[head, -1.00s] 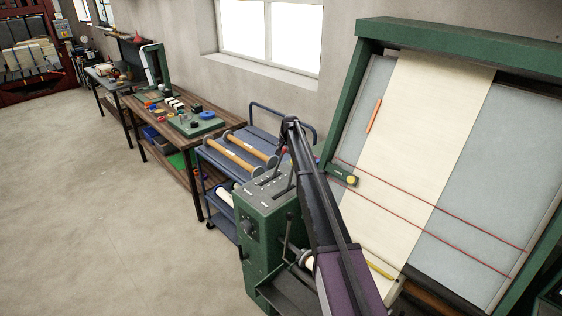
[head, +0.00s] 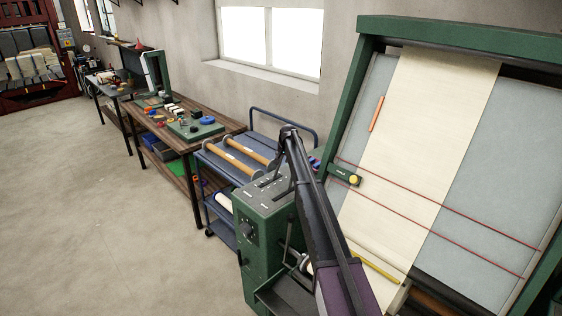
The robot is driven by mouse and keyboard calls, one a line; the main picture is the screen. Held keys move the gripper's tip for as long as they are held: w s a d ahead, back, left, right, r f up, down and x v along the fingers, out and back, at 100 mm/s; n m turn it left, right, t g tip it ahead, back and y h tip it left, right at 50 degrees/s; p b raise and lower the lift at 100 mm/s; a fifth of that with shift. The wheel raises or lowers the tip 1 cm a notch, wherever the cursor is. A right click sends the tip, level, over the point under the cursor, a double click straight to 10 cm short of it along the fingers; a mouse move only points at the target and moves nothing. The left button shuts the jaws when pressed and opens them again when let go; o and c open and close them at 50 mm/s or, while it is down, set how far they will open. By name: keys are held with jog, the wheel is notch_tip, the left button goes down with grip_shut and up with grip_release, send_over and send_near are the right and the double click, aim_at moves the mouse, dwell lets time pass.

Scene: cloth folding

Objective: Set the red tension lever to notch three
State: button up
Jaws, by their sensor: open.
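A green machine cabinet (head: 257,240) stands at the lower middle, with a slotted control panel (head: 265,187) on top and a dark knob on its front. My arm crosses in front of its right side. My gripper (head: 284,181) is small and dark, at the end of the arm over the panel's right side; it is open, but its fingers are hard to make out. I cannot make out the red tension lever; my arm hides part of the panel. Whether the gripper touches anything there cannot be told.
A large green-framed slanted board (head: 400,32) with a cream cloth (head: 430,130) stands at right. A blue trolley (head: 213,160) with wooden rollers is behind the cabinet. A wooden workbench (head: 160,126) with tools stands further left. The floor (head: 90,210) at left is clear.

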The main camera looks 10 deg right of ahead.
dwell(0.3)
grip_shut()
